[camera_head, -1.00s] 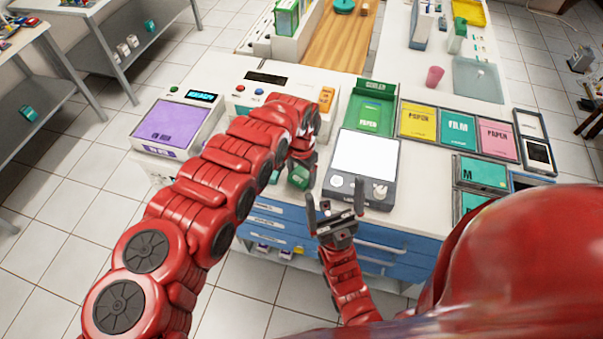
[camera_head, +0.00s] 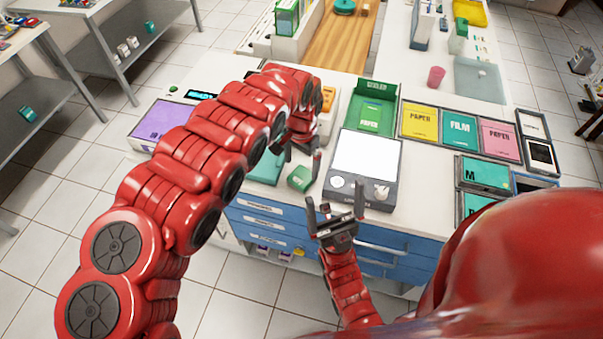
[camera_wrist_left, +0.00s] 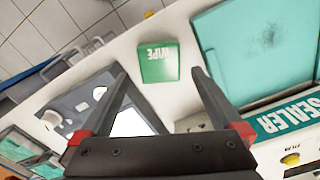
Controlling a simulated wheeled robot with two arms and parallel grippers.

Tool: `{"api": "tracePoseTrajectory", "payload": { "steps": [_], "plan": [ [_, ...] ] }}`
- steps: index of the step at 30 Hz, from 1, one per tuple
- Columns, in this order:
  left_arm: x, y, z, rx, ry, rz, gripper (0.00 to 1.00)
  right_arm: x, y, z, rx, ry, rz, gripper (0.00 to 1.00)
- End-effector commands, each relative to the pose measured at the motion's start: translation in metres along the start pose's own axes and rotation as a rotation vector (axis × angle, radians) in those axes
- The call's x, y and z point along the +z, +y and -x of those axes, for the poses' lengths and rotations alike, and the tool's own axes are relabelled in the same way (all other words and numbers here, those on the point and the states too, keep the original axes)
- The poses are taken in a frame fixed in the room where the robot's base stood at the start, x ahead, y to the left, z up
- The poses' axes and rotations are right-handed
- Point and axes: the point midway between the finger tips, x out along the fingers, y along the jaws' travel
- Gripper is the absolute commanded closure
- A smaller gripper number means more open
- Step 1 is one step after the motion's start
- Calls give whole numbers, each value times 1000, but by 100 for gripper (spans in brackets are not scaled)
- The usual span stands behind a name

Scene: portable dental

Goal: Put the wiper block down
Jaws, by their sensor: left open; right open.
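The wiper block (camera_head: 300,178) is a small green block marked WIPE. It rests on the white counter near its front edge, left of the grey unit with the white panel. In the left wrist view the wiper block (camera_wrist_left: 158,64) lies free beyond the fingertips. My left gripper (camera_head: 299,159) is open and empty, just behind and above the block in the head view; its fingers (camera_wrist_left: 156,72) stand wide apart in the wrist view. My right gripper (camera_head: 336,202) is open and empty in front of the counter's front edge.
A teal pad (camera_head: 267,167) lies left of the block, partly hidden by my left arm. The grey unit with a white panel (camera_head: 366,153) stands close to the right. Behind it is a green tray (camera_head: 372,108). Blue drawers (camera_head: 272,227) are below the counter.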

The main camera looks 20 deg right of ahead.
Motion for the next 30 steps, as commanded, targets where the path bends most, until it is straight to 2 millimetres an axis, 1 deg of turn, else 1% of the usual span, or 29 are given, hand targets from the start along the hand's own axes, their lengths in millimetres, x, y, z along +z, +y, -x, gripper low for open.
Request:
{"api": "tracePoseTrajectory", "payload": {
  "steps": [1,3,7,9,12,16,30],
  "plan": [
    [-1,-2,8,-4,4,1,0,1,0,5,0,0,0,0],
    [-1,-2,22,-4,3,0,0,1,0,8,0,0,0,0],
    [-1,-2,43,-1,4,2,0,2,0,10,0,0,0,0],
    [-1,-1,51,-1,3,1,0,2,0,10,0,0,0,0],
    [1,0,58,1,-1,1,0,2,0,10,0,0,0,0],
    [1,0,61,1,-2,1,0,2,0,10,0,0,0,0],
    [0,0,61,1,-1,0,0,2,0,10,0,0,0,0]
  ]
}}
